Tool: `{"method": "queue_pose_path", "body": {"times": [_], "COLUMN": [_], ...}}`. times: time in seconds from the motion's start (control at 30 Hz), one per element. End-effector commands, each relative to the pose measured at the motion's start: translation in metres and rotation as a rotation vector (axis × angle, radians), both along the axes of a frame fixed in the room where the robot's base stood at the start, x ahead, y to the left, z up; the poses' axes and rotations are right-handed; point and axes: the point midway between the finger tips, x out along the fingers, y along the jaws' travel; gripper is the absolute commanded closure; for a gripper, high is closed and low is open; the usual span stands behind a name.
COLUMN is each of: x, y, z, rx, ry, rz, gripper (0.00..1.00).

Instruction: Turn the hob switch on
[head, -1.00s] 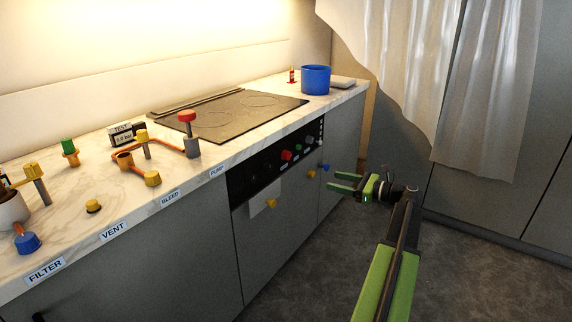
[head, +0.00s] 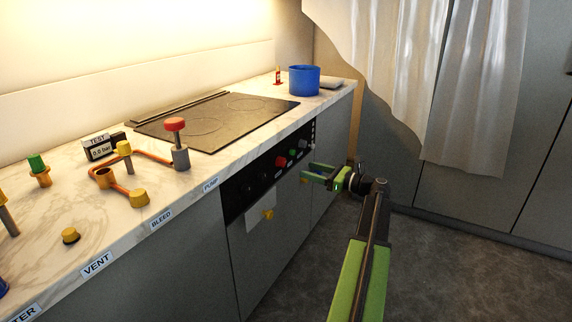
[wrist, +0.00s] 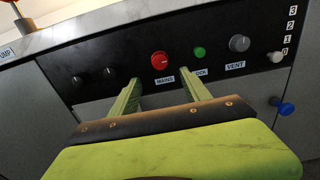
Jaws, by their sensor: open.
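The black control panel (head: 262,175) is on the front of the counter below the hob (head: 215,120). A red knob (wrist: 160,61) labelled MAINS, a small green button (wrist: 199,52), a grey knob (wrist: 239,43) labelled VENT and a white lever (wrist: 275,57) beside a 0 to 3 scale show in the wrist view. I read no label saying hob switch. My gripper (head: 310,172) is open and empty in front of the panel. In the wrist view its fingers (wrist: 153,85) point at the panel just below the red knob, apparently apart from it. One finger partly hides the label under the green button.
A blue pot (head: 304,81) stands at the counter's far end. A red-topped post (head: 176,140), orange pipework and yellow caps occupy the near counter. A blue knob (wrist: 287,108) sticks out low right of the panel. A cloth (head: 260,212) hangs below it. The floor is clear.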

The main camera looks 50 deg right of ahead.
Motion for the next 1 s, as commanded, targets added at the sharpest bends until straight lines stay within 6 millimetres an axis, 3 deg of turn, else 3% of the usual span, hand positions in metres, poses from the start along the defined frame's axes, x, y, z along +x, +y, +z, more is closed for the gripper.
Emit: {"method": "queue_pose_path", "body": {"times": [0.2,0.4,0.6,0.83,1.0], "x": [0.054,0.091,0.104,0.104,0.104], "y": [0.013,0.022,0.025,0.025,0.025], "z": [0.000,0.000,0.000,0.000,0.000], "rx": [0.000,0.000,0.000,0.000,0.000], "ry": [0.000,0.000,0.000,0.000,0.000], "rz": [0.003,0.001,-0.001,-0.002,-0.002], "gripper": [0.45,0.45,0.45,0.45,0.66]}}
